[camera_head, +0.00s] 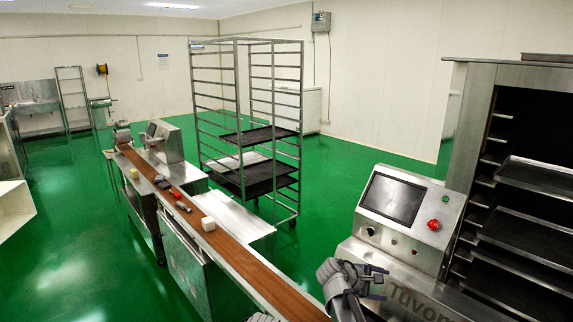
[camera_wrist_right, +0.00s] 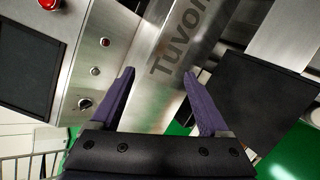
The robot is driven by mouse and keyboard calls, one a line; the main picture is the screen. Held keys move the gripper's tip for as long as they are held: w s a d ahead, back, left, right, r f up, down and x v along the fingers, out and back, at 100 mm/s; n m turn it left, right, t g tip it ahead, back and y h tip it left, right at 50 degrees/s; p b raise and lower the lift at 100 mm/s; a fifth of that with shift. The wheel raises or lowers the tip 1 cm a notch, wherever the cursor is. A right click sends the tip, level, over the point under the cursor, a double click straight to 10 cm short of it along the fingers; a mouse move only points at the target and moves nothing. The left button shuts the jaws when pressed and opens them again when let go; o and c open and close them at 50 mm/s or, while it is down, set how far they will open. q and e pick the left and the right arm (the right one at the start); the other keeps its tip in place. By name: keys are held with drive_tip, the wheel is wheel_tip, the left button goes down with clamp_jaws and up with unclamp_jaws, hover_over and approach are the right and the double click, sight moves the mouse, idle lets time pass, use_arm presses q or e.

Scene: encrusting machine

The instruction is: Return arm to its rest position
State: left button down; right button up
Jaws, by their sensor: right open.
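My right gripper (camera_head: 372,282) is at the lower right of the head view, in front of the steel machine (camera_head: 402,262) marked "Tuvon". In the right wrist view its two purple fingers (camera_wrist_right: 158,100) stand wide apart with nothing between them. The machine's lettered steel face lies beyond the fingertips, and they look apart from it. The control panel has a dark screen (camera_head: 391,199), a red button (camera_head: 433,225) and a green button (camera_head: 445,198). My left gripper cannot be made out in the head view.
A long brown conveyor (camera_head: 235,255) runs along the left of the machine, with a white block (camera_head: 208,224) and small dark and red items on it. A tall tray rack (camera_head: 300,130) stands behind. A shelf unit with trays (camera_head: 540,177) is at right. Green floor is free at left.

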drive_tip(key=s+a+f+m+g+y, duration=0.2)
drive_tip(key=s+a+f+m+y, duration=0.1)
drive_tip(key=s+a, duration=0.8)
drive_tip(key=s+a+f+m+g+y, duration=0.2)
drive_tip(key=s+a+f+m+y, duration=0.2)
drive_tip(key=s+a, duration=0.8)
wheel_tip(320, 180, down, 4)
drive_tip(key=shift+s+f+g+y+b, duration=0.1)
drive_tip(key=shift+s+g+y+b, duration=0.5)
drive_tip(key=shift+y, duration=0.5)
drive_tip(key=shift+a, duration=0.1)
